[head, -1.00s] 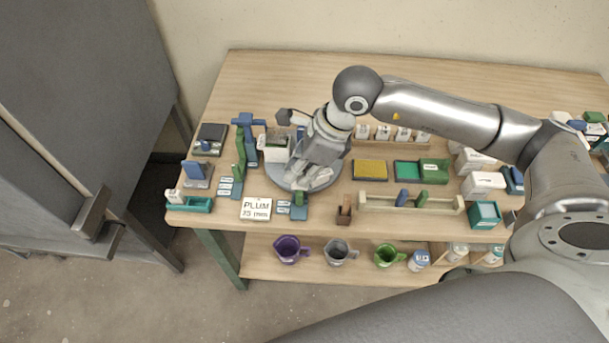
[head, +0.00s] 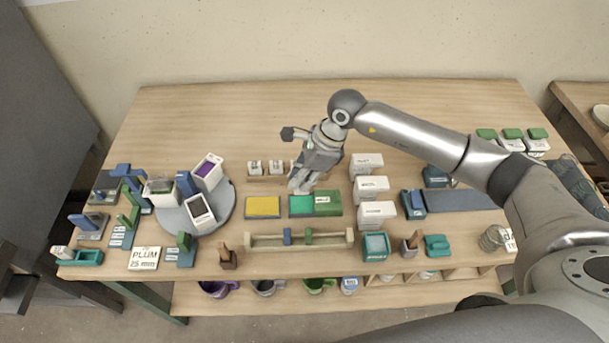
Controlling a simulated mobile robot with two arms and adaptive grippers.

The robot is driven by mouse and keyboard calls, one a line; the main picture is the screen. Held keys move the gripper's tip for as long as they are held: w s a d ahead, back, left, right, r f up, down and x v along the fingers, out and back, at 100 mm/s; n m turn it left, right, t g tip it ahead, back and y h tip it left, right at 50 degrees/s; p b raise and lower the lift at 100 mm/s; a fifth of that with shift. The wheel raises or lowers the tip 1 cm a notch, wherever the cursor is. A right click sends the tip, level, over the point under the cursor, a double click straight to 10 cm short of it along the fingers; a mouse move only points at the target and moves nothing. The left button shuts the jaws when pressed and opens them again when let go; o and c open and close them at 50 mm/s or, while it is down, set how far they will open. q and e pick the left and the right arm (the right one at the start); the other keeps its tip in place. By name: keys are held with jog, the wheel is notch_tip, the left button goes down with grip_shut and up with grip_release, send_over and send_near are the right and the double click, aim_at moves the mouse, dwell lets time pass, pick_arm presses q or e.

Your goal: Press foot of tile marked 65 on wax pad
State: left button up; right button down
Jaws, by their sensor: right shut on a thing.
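My right gripper (head: 297,187) is low over the back edge of a flat green pad (head: 301,206). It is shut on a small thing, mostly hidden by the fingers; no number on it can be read. A yellow pad (head: 263,207) in a dark frame lies just left of the green one. I cannot tell from any label which is the wax pad. Two small pale tiles, a left one (head: 255,167) and a right one (head: 275,167), stand in a wooden rack behind the pads; their marks are too small to read. My left gripper is not in view.
A grey round turntable (head: 227,211) with white open-topped boxes stands left of the pads. A wooden rail (head: 268,242) with blue and green sliders runs in front. White boxes (head: 371,190) stand to the right. The back of the table is clear.

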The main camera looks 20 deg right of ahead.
aim_at(299, 192)
jog(key=shift+a+f+b, duration=0.15)
jog(key=shift+f+b, duration=0.15)
jog(key=shift+f, duration=0.7)
jog(key=shift+f+b, duration=0.55)
jog(key=shift+f, duration=0.6)
pick_arm(q)
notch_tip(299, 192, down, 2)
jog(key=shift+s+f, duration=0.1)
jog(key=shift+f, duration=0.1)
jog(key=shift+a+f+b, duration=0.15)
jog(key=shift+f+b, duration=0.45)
jog(key=shift+b, duration=0.2)
pick_arm(e)
jog(key=shift+f, duration=0.65)
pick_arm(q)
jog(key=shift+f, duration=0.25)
pick_arm(e)
jog(key=shift+f, duration=0.1)
